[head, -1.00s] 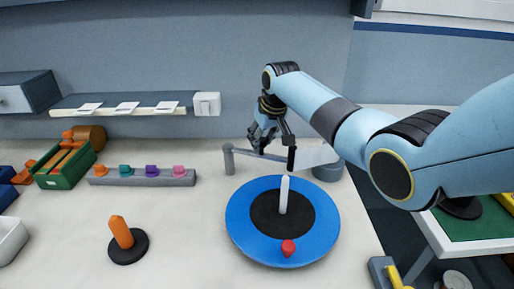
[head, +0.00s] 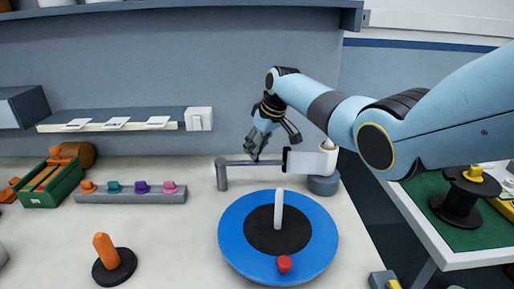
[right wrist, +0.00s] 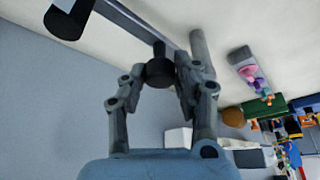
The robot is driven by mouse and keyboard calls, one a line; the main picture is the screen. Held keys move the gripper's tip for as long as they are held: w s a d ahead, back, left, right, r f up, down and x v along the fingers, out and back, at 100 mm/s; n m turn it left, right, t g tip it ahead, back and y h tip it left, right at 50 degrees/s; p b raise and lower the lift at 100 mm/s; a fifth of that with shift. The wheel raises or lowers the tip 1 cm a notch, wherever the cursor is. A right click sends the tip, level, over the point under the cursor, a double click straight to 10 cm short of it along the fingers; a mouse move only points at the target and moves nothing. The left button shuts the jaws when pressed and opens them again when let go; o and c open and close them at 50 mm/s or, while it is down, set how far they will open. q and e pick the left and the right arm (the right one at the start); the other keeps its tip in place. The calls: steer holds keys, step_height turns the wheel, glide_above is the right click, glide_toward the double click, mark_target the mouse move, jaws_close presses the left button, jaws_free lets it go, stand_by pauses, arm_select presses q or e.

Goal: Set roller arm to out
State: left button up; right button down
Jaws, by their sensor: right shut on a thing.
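The roller arm (head: 252,163) is a thin grey bar running right from an upright grey post (head: 222,177). A dark upright roller (head: 287,161) stands at its right end, by a pale strip that runs to a white spool (head: 327,158) on a grey base. My right gripper (head: 270,152) is over the bar, behind the blue disc. In the right wrist view its fingers (right wrist: 158,68) are shut on a dark round knob (right wrist: 160,73) on the bar (right wrist: 125,25). The roller shows at upper left (right wrist: 68,20). My left gripper is out of view.
A blue disc (head: 235,240) with a white peg and red knob lies in front of the arm. A peg rail (head: 130,197), green box (head: 50,185) and orange peg (head: 103,247) are to the left. The back wall is close behind.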

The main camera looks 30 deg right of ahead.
steer(key=shift+w+d+r, duration=0.1)
steer(key=shift+r, duration=0.1)
steer(key=c, duration=1)
jaws_free()
steer(key=shift+f, duration=0.1)
steer(key=v, duration=1.2)
